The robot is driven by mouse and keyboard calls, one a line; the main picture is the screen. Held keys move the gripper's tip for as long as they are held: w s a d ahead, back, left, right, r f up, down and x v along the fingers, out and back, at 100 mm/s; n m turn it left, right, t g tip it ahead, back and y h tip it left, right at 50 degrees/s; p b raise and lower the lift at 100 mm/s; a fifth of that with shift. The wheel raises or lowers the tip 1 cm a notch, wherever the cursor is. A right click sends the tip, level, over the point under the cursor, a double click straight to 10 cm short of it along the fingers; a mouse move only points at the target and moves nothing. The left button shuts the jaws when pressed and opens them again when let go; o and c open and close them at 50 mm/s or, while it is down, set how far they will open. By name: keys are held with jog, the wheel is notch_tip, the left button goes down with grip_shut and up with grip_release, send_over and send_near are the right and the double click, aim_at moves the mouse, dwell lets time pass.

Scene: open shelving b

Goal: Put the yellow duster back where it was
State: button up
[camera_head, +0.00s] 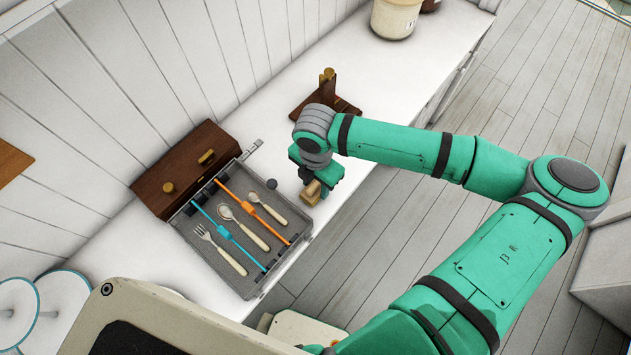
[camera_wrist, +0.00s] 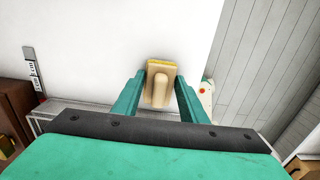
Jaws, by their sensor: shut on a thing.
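The yellow duster (camera_wrist: 160,84) is a small tan block with a rounded handle and a yellow strip along its far edge. In the wrist view it sits between the two fingers of my gripper (camera_wrist: 160,97), which is shut on it. The head view shows the duster (camera_head: 311,194) under my gripper (camera_head: 316,184), just right of the cutlery tray and over the white counter near its front edge. I cannot tell whether it touches the counter. My gripper hides part of it in the head view.
A grey cutlery tray (camera_head: 211,262) with a fork, spoons and coloured dividers lies left of my gripper. A brown wooden box (camera_head: 185,170) stands behind it. A dark wooden stand (camera_head: 327,92) is farther back. White counter (camera_head: 352,65) is clear around that stand.

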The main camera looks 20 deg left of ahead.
aim_at(315, 184)
jog(key=shift+s+a+f, duration=0.1)
jog(key=shift+s, duration=0.1)
jog(key=o, duration=1)
notch_tip(315, 184, up, 12)
dwell(0.4)
